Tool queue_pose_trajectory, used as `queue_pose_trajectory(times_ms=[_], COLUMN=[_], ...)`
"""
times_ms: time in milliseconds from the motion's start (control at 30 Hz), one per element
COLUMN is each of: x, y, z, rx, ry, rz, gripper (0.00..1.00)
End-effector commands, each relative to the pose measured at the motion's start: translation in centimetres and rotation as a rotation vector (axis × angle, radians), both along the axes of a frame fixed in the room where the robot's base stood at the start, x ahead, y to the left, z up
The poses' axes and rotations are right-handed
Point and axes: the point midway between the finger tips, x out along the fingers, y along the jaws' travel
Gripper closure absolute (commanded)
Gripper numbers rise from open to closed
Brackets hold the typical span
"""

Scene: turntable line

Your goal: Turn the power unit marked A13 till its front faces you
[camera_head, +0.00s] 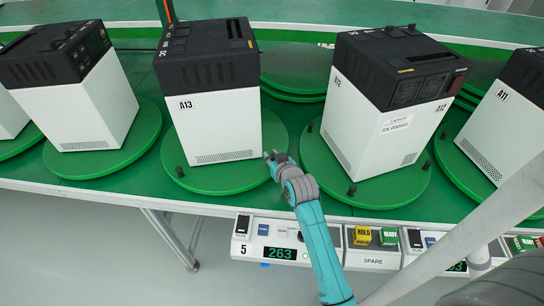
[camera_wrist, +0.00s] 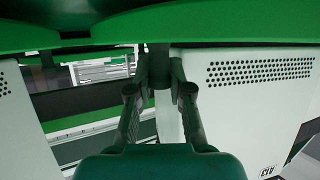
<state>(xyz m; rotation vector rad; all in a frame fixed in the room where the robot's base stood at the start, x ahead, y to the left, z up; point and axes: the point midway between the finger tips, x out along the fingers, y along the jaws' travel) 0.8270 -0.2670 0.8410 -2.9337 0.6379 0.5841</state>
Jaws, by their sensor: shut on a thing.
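The power unit marked A13 (camera_head: 220,120) is a white box with a black top, upright on a green turntable (camera_head: 205,180). The side toward me bears the A13 label and a vent strip; no display shows on it. In the wrist view the unit (camera_wrist: 245,110) appears upside down at the right, with its vent holes and label. My gripper (camera_head: 273,160) is at the turntable's right front edge. In the wrist view my gripper (camera_wrist: 160,80) is shut on a dark peg (camera_wrist: 160,58) of the turntable. Another peg (camera_head: 179,171) stands at its left front.
Unit A12 (camera_head: 385,110) stands on a turntable close at the right, with a peg (camera_head: 352,188) near its front. Another unit (camera_head: 75,95) is at the left, and A11 (camera_head: 510,115) at the far right. A control panel (camera_head: 270,240) reading 263 hangs along the front edge.

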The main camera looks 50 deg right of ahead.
Motion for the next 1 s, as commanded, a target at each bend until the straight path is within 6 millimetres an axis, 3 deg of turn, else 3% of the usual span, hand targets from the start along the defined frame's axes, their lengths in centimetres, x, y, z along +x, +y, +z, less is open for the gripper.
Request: queue_pose_trajectory(times_ms=[367,700,1000], x=[0.6,2.7,2.9], y=[-2.5,-7.4,-7.8], z=[-0.1,0.0,-0.1], rx=[0.005,0.001,0.000], ry=[0.005,-0.001,0.001], rz=[0.093,0.128,0.128], gripper=[1.00,1.00,1.00])
